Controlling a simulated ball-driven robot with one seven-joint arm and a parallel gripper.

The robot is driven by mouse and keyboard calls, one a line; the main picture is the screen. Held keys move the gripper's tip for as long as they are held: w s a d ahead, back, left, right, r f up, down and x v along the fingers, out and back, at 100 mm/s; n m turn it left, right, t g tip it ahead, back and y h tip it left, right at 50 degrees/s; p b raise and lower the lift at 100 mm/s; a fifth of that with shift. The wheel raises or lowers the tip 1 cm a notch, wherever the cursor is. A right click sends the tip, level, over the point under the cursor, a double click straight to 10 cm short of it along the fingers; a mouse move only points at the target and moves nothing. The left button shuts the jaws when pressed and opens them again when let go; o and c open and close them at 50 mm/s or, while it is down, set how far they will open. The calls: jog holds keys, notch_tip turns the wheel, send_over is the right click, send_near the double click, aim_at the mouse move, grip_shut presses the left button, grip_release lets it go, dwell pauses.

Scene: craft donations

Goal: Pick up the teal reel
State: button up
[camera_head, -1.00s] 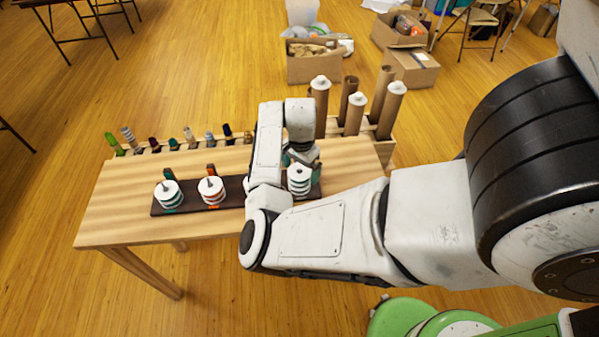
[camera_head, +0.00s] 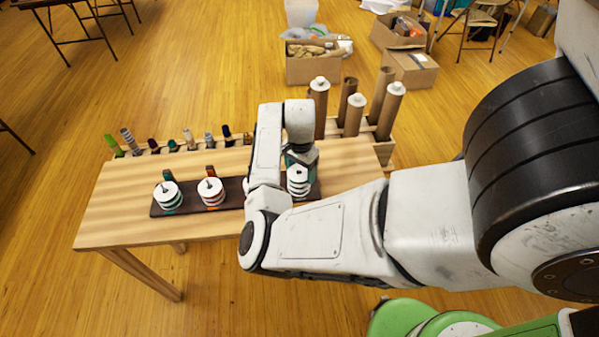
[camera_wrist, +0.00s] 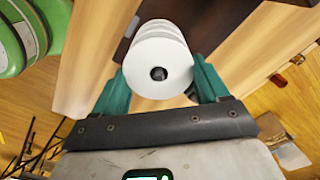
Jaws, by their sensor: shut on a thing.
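A white-flanged reel with dark teal-looking bands (camera_head: 298,184) is at the right end of a dark board (camera_head: 231,194) on the wooden table. My gripper (camera_wrist: 158,72) has its teal fingers on both sides of this reel and is shut on it. In the wrist view the reel's white end (camera_wrist: 160,52) with its dark centre hole fills the gap between the fingers. A second reel with teal bands (camera_head: 168,196) stands at the board's left end. I cannot tell whether the held reel is clear of the board.
A reel with orange bands (camera_head: 211,191) stands mid-board. A rack with several small coloured items (camera_head: 173,146) runs along the table's back edge. Tall brown tubes (camera_head: 356,114) stand behind the right end. The table's left part is clear.

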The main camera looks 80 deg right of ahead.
jog(key=shift+r, duration=0.6)
jog(key=s+a+r+b, duration=0.1)
jog(key=s+a+r, duration=0.8)
jog(key=s+r, duration=0.1)
jog(key=shift+s+a+r, duration=0.2)
jog(key=shift+r, duration=0.7)
jog(key=shift+w, duration=0.1)
